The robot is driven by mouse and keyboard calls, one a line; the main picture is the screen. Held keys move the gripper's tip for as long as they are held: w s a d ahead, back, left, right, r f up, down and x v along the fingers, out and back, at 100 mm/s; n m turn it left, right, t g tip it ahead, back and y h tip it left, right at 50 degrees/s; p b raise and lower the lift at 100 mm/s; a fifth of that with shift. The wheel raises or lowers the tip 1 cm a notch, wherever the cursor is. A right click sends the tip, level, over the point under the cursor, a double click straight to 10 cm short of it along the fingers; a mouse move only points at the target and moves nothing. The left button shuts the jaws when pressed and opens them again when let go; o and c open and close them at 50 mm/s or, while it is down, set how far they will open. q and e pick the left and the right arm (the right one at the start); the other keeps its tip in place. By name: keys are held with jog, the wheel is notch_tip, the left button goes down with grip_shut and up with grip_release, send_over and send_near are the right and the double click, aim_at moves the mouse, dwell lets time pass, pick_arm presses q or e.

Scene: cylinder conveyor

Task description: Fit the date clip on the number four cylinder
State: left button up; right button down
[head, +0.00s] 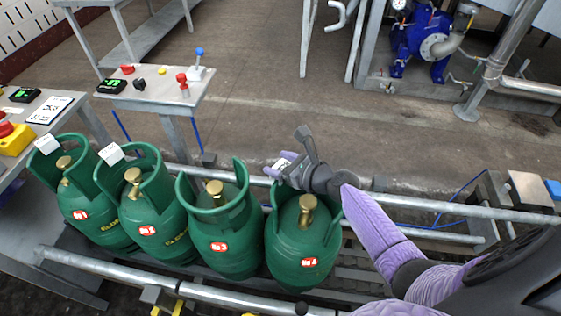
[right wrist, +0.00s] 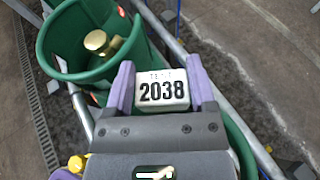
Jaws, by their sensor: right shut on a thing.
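Several green gas cylinders with brass valves stand in a row in the head view. The rightmost, fourth from the left (head: 303,245), has my right gripper (head: 281,166) at the far left part of its collar. This gripper is shut on a white date clip (right wrist: 162,92), which reads "2038" between the purple fingers in the right wrist view. The clip is by the collar rim; I cannot tell whether it touches it. White clips sit on the collars of the first cylinder (head: 88,215) and second cylinder (head: 155,220). My left gripper is not in view.
The third cylinder (head: 222,235), with no clip visible, stands close to the left of the fourth. Metal conveyor rails (head: 420,203) run along the row. A control table (head: 160,100) stands behind on the left.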

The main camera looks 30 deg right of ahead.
jog(key=shift+f+b, duration=0.95)
jog(key=shift+f, duration=0.25)
grip_release()
jog(key=shift+s+d+r, duration=0.1)
jog(key=shift+s+r, duration=0.1)
jog(key=shift+s, duration=0.05)
jog(key=p+v, duration=0.3)
jog(key=v, duration=0.5)
jog(key=shift+s+d+r, duration=0.1)
jog(key=shift+s, duration=0.15)
jog(key=shift+s+d+r, duration=0.1)
jog(key=shift+s, duration=0.25)
